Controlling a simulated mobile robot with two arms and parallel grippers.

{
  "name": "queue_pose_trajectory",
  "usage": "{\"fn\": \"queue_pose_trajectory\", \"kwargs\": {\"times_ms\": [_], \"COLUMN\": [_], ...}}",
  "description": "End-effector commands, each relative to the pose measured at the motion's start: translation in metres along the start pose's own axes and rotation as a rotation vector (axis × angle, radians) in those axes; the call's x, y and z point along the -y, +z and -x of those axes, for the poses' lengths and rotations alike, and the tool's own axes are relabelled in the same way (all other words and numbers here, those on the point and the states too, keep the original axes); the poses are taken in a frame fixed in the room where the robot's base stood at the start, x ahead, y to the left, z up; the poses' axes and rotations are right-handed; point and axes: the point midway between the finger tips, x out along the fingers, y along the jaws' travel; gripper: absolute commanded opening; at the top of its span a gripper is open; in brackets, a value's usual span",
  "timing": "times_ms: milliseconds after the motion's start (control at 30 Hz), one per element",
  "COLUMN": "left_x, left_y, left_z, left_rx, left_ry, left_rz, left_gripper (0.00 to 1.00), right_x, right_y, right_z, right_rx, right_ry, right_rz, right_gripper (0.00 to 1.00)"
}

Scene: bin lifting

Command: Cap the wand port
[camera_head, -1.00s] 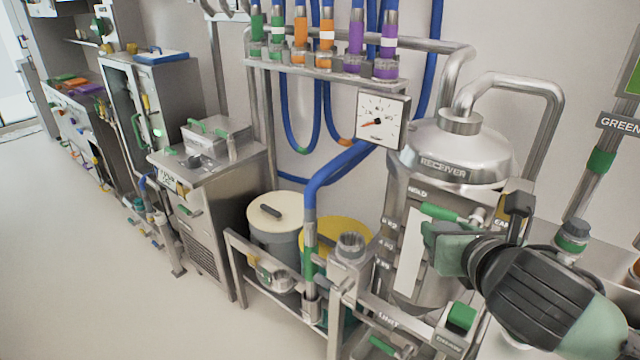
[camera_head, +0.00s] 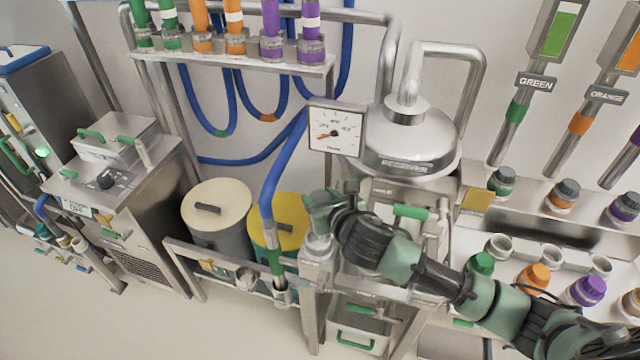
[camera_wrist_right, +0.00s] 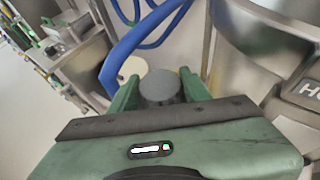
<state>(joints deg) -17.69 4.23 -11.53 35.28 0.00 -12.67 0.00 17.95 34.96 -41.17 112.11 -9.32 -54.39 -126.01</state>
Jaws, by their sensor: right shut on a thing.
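My right gripper (camera_head: 318,208) is shut on a round dark grey cap (camera_wrist_right: 160,87), which shows between the two green fingers in the wrist view. In the head view the gripper is over the top of the steel wand port post (camera_head: 318,256), left of the receiver. The fingers and wrist hide the port's mouth, and I cannot tell whether the cap touches it. The wand (camera_head: 276,258), with a blue hose and green band, stands upright in a holder left of the post. My left gripper is not in view.
The receiver vessel (camera_head: 408,145) and gauge (camera_head: 336,131) stand close behind my right arm. Drums with a cream lid (camera_head: 216,205) and a yellow lid (camera_head: 290,212) stand behind the wand. Bottles and coloured caps line the shelf at right. Floor is clear at lower left.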

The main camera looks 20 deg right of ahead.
Motion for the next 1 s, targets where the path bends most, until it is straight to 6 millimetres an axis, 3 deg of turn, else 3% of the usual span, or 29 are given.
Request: {"fn": "queue_pose_trajectory", "kwargs": {"times_ms": [133,400,767,1000], "left_x": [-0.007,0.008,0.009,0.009], "left_y": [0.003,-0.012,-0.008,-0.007], "left_z": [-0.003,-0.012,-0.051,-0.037], "left_rx": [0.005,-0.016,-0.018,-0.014], "left_ry": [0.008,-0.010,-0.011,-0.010], "left_rz": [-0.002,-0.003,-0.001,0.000], "left_gripper": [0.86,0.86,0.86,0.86], "right_x": [0.000,0.000,-0.001,0.000], "right_y": [-0.006,-0.025,-0.054,-0.044], "right_z": [-0.003,-0.012,-0.026,-0.021], "right_rx": [0.001,0.000,0.002,0.006], "right_ry": [0.002,0.001,0.002,0.001], "right_rz": [-0.001,-0.001,-0.002,0.000], "right_gripper": [0.00,0.00,0.00,0.00]}}
